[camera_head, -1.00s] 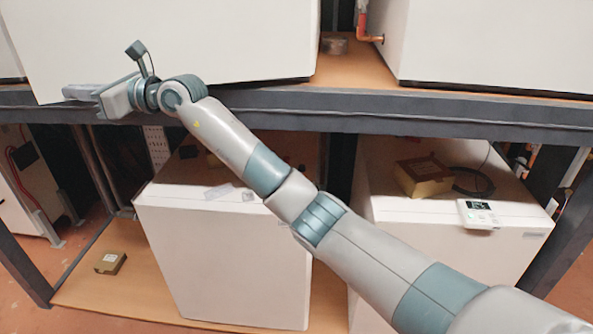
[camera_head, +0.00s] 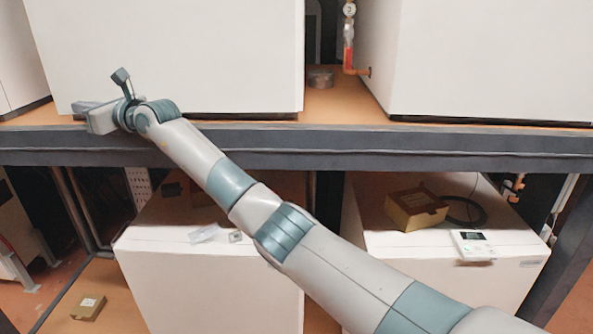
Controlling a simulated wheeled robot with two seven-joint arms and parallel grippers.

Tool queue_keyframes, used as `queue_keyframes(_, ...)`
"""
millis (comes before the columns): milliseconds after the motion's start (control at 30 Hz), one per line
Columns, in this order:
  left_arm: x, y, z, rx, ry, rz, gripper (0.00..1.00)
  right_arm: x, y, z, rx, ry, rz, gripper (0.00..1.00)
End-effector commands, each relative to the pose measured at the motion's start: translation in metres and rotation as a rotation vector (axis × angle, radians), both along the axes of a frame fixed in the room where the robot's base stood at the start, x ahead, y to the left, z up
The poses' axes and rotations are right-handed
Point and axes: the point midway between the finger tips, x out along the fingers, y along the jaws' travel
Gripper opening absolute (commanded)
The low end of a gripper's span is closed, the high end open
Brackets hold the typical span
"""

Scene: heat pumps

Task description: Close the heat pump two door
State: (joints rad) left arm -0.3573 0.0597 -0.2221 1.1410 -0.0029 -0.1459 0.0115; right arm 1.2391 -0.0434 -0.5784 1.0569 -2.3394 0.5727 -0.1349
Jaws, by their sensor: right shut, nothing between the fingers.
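The large white heat pump (camera_head: 170,50) on the upper shelf at left has its front panel in view, with its top out of frame. The panel's bottom edge runs nearly parallel to the shelf edge, and no gap shows at its front. My right arm reaches across from the lower right. My right gripper (camera_head: 78,107) is shut and empty, in front of the panel's lower left corner. I cannot tell if it touches the panel. My left gripper is not in view.
Another white heat pump (camera_head: 490,60) stands at right on the upper shelf (camera_head: 450,145). A red-orange pipe (camera_head: 349,55) is between them. White units (camera_head: 200,285) stand below; one bears a cardboard box (camera_head: 415,208) and a controller (camera_head: 473,245). A small box (camera_head: 88,308) lies lower left.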

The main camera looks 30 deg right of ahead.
Motion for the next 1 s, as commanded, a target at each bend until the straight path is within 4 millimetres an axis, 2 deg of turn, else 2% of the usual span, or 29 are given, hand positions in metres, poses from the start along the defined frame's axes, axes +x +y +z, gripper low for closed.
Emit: queue_keyframes(1000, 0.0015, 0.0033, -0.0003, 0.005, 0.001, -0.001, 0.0, 0.0055, -0.0082, 0.0048, 0.001, -0.009, -0.015, 0.0)
